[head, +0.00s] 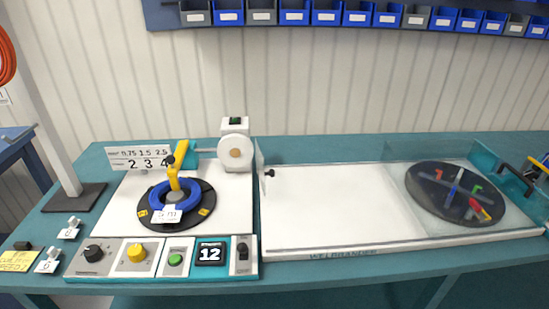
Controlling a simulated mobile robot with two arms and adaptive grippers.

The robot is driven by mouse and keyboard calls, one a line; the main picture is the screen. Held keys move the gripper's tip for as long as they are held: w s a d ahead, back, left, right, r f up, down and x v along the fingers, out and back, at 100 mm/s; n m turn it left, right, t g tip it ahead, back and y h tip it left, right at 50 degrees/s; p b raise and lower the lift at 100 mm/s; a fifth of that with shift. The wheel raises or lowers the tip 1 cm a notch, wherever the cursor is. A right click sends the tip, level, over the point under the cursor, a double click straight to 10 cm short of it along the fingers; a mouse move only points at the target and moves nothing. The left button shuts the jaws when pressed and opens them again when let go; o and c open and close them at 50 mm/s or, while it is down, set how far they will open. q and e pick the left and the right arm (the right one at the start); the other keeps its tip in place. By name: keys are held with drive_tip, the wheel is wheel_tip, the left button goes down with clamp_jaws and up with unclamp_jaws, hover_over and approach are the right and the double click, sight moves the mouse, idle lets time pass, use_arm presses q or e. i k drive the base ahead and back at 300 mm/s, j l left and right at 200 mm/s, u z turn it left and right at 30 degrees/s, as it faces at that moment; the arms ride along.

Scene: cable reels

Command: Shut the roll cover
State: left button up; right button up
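A long, low machine (335,210) with a white bed stands on the right part of the bench. A dark round turntable (440,193) with several coloured pieces sits at its right end, behind or under clear panels. A clear upright panel (260,165) stands at the machine's left end, with a black knob (269,173) beside it. The clear sheets are hard to make out, so I cannot tell which one is the roll cover or how far it is shut. Neither of my grippers is in view.
Left of the machine, a winding station holds a blue cable coil (188,198) under a yellow arm (174,177). A control panel (160,257) lies in front. Dark tools (514,178) stand at the right edge. Blue and grey bins (326,14) hang on the wall.

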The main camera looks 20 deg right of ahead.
sight(260, 160)
drive_tip(key=l+u, duration=0.2)
drive_tip(key=l, duration=0.5)
drive_tip(key=l+u, duration=0.2)
drive_tip(key=l, duration=0.5)
drive_tip(key=k+l+u, duration=0.2)
drive_tip(key=l, duration=0.45)
drive_tip(key=k+j, duration=0.15)
drive_tip(key=j, duration=0.25)
drive_tip(key=k+j+u, duration=0.15)
drive_tip(key=j, duration=0.3)
